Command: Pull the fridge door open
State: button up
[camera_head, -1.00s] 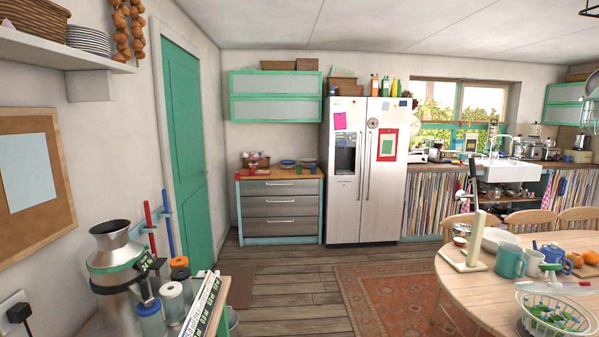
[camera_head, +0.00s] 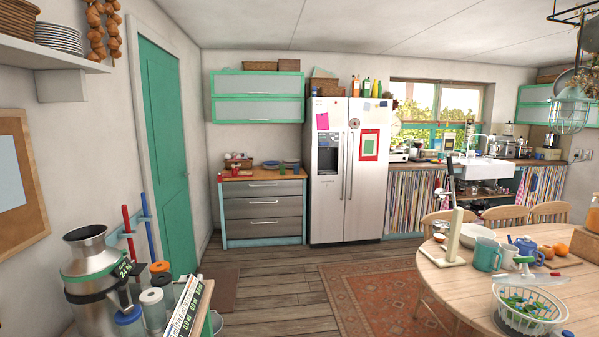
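The fridge (camera_head: 330,212) stands against the far wall, a little right of the picture's middle. It is a silver side-by-side model with two tall doors, both shut. The left door has a dark water dispenser (camera_head: 328,153) and a pink note. The right door (camera_head: 368,205) carries a red-framed sheet. Two long vertical handles (camera_head: 346,165) run side by side at the seam between the doors. My gripper is not in view, and the fridge is well ahead of me across the room.
A round wooden table (camera_head: 470,290) with dishes stands at the right, with chairs (camera_head: 505,215) behind it. A bench with a metal can (camera_head: 92,262) is at the lower left. Wooden floor (camera_head: 285,295) and a red rug (camera_head: 385,295) lie open between them towards the fridge.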

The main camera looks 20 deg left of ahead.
aim_at(368, 141)
jog(key=u, duration=0.1)
jog(key=i, duration=0.85)
jog(key=u, duration=0.4)
jog(key=i, duration=2.3)
jog(key=u, duration=0.2)
jog(key=i, duration=2.3)
jog(key=z, duration=0.45)
jog(key=i, duration=2)
jog(key=z, duration=0.25)
